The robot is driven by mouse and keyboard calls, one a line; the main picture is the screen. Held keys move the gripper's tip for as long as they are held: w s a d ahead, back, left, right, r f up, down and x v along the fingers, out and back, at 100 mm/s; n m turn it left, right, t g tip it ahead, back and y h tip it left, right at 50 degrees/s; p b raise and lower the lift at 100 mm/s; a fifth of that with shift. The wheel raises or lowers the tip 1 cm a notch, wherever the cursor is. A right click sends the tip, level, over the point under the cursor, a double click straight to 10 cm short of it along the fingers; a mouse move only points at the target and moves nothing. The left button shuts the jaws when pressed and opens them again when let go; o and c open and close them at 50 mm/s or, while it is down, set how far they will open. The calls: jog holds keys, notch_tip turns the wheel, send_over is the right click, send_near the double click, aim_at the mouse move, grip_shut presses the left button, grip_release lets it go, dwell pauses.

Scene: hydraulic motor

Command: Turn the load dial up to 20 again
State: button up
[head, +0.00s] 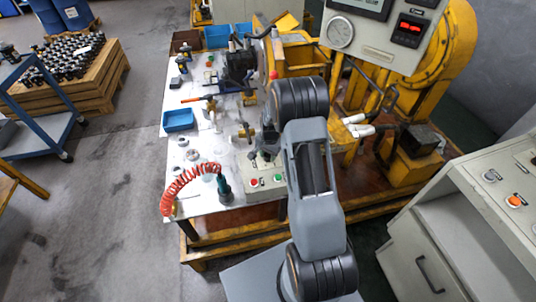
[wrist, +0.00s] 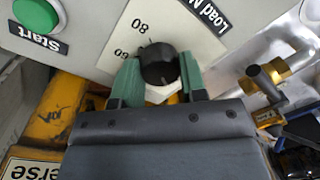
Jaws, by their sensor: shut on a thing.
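The load dial (wrist: 158,68) is a black round knob on a pale panel in the wrist view. The numbers 60 and 80 show beside it, with a label starting "Load M" (wrist: 202,14). My gripper (wrist: 160,63) has its two green fingers on either side of the knob, shut on it. Which number the knob points to cannot be read, and the rest of its scale is hidden. In the head view my arm covers the dial; the control box (head: 265,187) with red and green buttons shows beside it.
A green Start button (wrist: 37,14) is on the same panel. Brass fittings (wrist: 268,73) lie to the right in the wrist view. In the head view, a red coiled hose (head: 180,183) and a blue tray (head: 179,120) are on the white bench; a grey console (head: 470,215) stands right.

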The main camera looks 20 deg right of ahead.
jog(key=o, duration=0.9)
jog(key=shift+r, duration=0.1)
jog(key=r, duration=1.3)
jog(key=shift+s+d+r+b, duration=0.2)
jog(key=shift+s+r+b, duration=0.1)
jog(key=shift+r+b, duration=0.1)
jog(key=shift+f, duration=0.1)
